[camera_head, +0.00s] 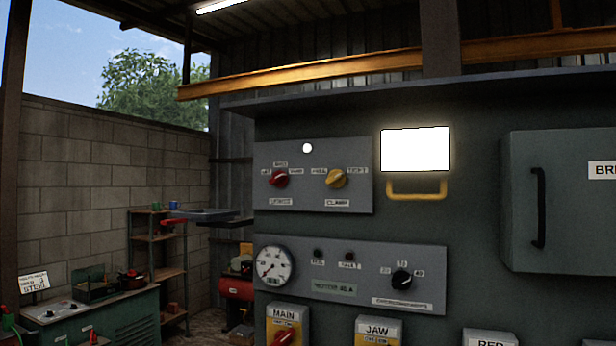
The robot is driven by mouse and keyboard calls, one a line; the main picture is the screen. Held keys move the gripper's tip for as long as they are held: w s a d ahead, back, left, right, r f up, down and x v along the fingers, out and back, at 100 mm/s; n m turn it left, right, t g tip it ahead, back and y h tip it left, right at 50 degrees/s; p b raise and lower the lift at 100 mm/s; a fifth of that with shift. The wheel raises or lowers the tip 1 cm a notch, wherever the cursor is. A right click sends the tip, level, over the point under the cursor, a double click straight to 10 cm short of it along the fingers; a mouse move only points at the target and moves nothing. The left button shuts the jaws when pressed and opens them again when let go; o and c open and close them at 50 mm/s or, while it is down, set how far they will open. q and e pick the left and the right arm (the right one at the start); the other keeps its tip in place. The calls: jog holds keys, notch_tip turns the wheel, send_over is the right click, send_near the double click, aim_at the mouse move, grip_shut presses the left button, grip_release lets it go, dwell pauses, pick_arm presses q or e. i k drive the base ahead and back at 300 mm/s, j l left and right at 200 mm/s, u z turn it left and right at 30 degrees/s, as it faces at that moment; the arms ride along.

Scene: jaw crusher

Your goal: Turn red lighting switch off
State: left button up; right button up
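A red rotary switch (278,179) sits on the left of the upper grey panel (313,197), with small position labels around it and a label plate below too blurred to read. Its pointer is tilted toward the upper right. A yellow rotary switch (337,179) is to its right, and a white round lamp (307,148) glows above, between the two. Another red knob (284,337) shows on the yellow and grey MAIN box (286,313) at the bottom edge, partly cut off. Neither of my grippers is in view.
A lower panel carries a gauge (273,267) and a black knob (401,280). A bright white screen (415,149) is above a yellow handle (416,191). A grey cabinet (560,150) juts out at right. A workbench (90,314) and shelf (158,238) stand at left.

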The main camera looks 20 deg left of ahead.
aim_at(280, 178)
jog(key=i+j, duration=0.1)
jog(key=j, duration=2.1)
jog(key=i+j, duration=0.15)
jog(key=j, duration=0.95)
jog(key=z, duration=0.05)
